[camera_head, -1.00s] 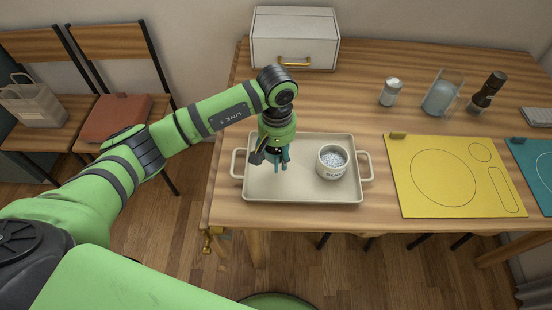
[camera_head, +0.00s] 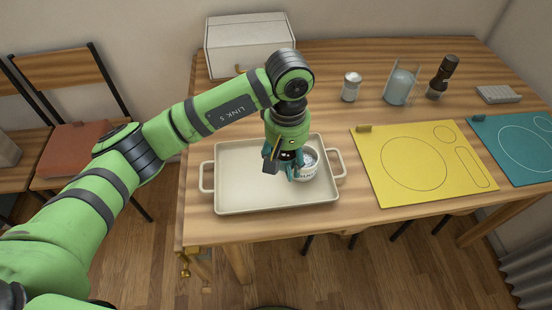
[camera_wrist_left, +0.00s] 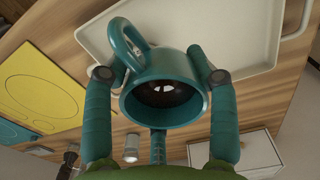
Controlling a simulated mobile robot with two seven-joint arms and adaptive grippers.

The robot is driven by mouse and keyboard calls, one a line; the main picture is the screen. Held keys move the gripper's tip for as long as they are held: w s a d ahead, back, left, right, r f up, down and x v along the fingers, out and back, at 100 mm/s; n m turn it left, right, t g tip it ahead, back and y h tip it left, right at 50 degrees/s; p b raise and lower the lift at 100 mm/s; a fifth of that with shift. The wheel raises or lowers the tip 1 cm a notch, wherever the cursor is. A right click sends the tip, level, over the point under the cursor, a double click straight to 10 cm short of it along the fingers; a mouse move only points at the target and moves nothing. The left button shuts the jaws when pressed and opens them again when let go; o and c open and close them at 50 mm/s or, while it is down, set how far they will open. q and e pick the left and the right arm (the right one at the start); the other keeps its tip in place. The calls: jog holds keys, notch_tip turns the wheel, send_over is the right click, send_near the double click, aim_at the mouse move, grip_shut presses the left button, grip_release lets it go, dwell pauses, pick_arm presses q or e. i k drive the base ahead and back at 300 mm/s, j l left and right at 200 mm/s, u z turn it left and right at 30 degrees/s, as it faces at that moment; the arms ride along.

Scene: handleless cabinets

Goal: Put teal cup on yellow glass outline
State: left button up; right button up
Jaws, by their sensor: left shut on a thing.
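A teal cup (camera_wrist_left: 165,85) with a loop handle shows in the left wrist view, its dark open mouth facing the camera. My left gripper (camera_wrist_left: 160,82) is shut on it, with teal fingers on both sides. In the head view my left gripper (camera_head: 287,168) is over the right part of the tray, overlapping the white bowl; the cup is not clearly distinguishable from the fingers there. The yellow mat (camera_head: 375,150) lies right of the tray, with a small round glass outline (camera_head: 444,133) at its far right corner, beside a big circle and a long outline. The small circle is empty.
Behind the mats stand a shaker (camera_head: 351,87), a glass container (camera_head: 399,85) and a dark mill (camera_head: 442,76). A teal mat (camera_head: 490,135) lies at right, a white box (camera_head: 250,45) at back left.

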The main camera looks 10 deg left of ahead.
aim_at(447, 139)
jog(key=i+l+z, duration=0.15)
jog(key=l, duration=0.35)
jog(key=i+l+z, duration=0.15)
jog(key=i+l, duration=0.15)
jog(key=l, duration=0.15)
jog(key=i+l+z, duration=0.15)
jog(key=l, duration=0.3)
jog(key=i+l+z, duration=0.15)
jog(key=i+l, duration=0.2)
